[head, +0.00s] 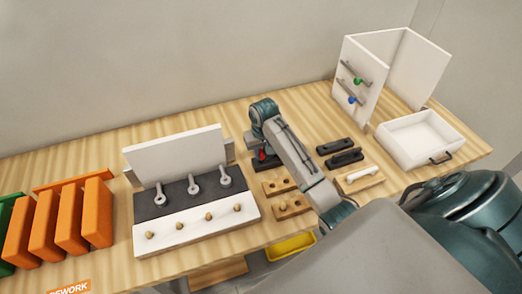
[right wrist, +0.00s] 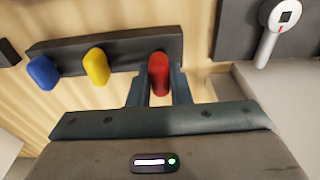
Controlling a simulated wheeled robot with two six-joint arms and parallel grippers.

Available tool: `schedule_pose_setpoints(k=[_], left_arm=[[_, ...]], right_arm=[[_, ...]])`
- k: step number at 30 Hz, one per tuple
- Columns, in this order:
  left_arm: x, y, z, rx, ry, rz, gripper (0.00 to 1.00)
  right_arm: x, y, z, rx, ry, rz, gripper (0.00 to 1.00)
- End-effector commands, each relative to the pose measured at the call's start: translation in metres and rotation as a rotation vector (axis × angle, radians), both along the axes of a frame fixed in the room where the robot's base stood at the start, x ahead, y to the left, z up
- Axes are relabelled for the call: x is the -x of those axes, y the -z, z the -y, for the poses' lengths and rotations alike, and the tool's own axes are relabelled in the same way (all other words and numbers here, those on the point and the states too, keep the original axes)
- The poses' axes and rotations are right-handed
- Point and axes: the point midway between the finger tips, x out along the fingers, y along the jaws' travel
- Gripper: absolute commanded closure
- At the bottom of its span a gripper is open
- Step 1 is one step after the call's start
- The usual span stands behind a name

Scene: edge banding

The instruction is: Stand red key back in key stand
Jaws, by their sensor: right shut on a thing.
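The red key (right wrist: 159,73) is between the two fingers of my right gripper (right wrist: 158,88), which is shut on it. The key is at the right end of the dark key stand (right wrist: 125,50); I cannot tell whether it is seated or just above. A blue key (right wrist: 42,72) and a yellow key (right wrist: 96,66) stand upright in the same bar, to the left. In the head view the red key (head: 262,154) shows as a small patch below my right gripper (head: 260,143), over the dark stand (head: 268,164). My arm hides the other keys there. My left gripper is not in view.
A white panel rack (head: 195,225) with several round-headed tools (head: 194,186) stands left of the stand. Wooden peg blocks (head: 290,205) and dark handles (head: 345,158) lie near my right arm. A white cabinet (head: 360,70) and open white drawer box (head: 415,140) are at right.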

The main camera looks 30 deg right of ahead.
Motion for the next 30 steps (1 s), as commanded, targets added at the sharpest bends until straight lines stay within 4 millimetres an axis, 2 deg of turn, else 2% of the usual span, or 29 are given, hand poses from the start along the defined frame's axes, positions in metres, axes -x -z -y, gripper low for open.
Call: schedule_pose_setpoints(k=[30], left_arm=[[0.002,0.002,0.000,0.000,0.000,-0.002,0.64]], right_arm=[[0.000,0.012,0.000,0.000,0.000,0.000,1.00]])
